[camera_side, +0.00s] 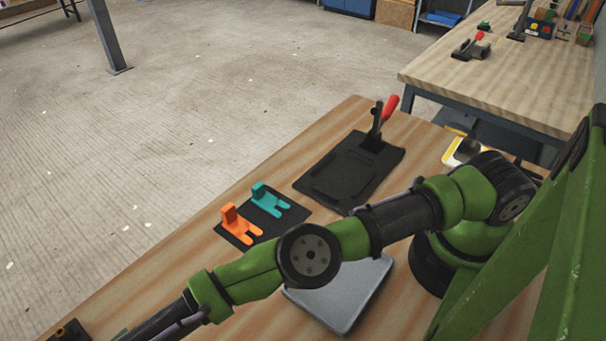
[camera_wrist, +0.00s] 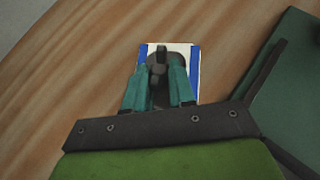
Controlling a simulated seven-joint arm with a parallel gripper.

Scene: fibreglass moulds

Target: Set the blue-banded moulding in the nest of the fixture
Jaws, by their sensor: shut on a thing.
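The blue-banded moulding (camera_wrist: 194,62) shows in the wrist view as a pale piece with a blue band along each side. My gripper (camera_wrist: 160,62) has teal fingers and is shut on it; the fingers hide its middle. In the side view my arm reaches to the lower left and my gripper is outside the picture. The fixture (camera_side: 384,178) is a black plate on the bench with a low raised nest (camera_side: 345,170). A clamp with a red handle (camera_side: 390,107) stands upright at its far end. The nest looks empty.
An orange holder (camera_side: 238,222) and a teal holder (camera_side: 268,198) stand on a black mat between my arm and the bench edge. A grey tray (camera_side: 345,298) lies under my arm. A dark green surface (camera_wrist: 300,100) is at the right in the wrist view.

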